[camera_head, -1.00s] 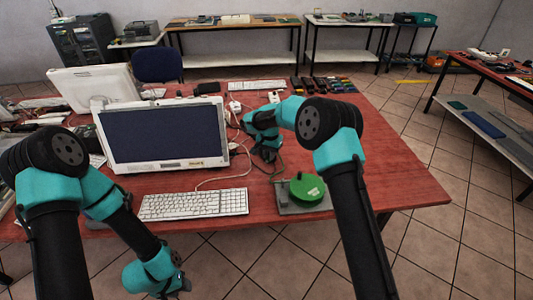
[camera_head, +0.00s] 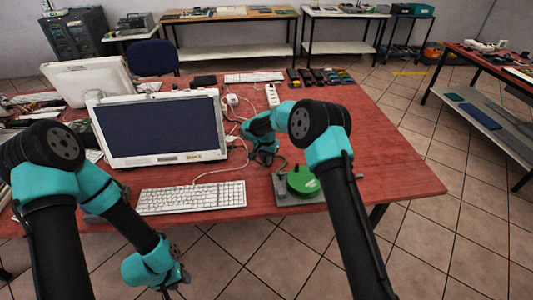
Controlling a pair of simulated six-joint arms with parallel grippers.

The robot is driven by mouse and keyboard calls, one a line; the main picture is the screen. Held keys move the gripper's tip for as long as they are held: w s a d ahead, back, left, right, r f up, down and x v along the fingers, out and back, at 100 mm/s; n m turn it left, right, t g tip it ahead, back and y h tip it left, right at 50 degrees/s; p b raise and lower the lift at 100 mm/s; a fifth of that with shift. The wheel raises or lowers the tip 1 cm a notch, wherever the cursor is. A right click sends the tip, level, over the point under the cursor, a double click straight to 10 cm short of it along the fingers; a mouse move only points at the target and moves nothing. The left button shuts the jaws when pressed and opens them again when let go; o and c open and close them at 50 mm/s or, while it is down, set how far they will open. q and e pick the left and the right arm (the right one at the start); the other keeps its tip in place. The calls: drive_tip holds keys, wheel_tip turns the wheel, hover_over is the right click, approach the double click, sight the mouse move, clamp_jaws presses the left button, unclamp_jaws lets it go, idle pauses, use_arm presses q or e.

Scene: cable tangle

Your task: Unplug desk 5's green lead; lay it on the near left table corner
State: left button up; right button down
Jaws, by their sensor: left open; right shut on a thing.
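A thin dull-green lead (camera_head: 279,164) shows beside my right gripper and runs toward a green reel (camera_head: 303,181) on a grey base at the table's near edge. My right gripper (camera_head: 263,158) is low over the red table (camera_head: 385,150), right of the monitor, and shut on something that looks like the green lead. The held part is hidden by the gripper. My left gripper (camera_head: 181,278) is open and empty in front of the table's near edge, below the keyboard.
A white monitor (camera_head: 157,158) and a keyboard (camera_head: 192,197) fill the table's middle. A white power strip (camera_head: 272,95) and pale cables lie behind my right gripper. Several dark items (camera_head: 317,77) line the back edge. The table's right side is clear.

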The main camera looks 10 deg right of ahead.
drive_tip(key=shift+f, duration=0.85)
drive_tip(key=c, duration=1)
unclamp_jaws()
wheel_tip(320, 180, up, 18)
drive_tip(key=shift+f, duration=0.25)
drive_tip(key=shift+f, duration=0.1)
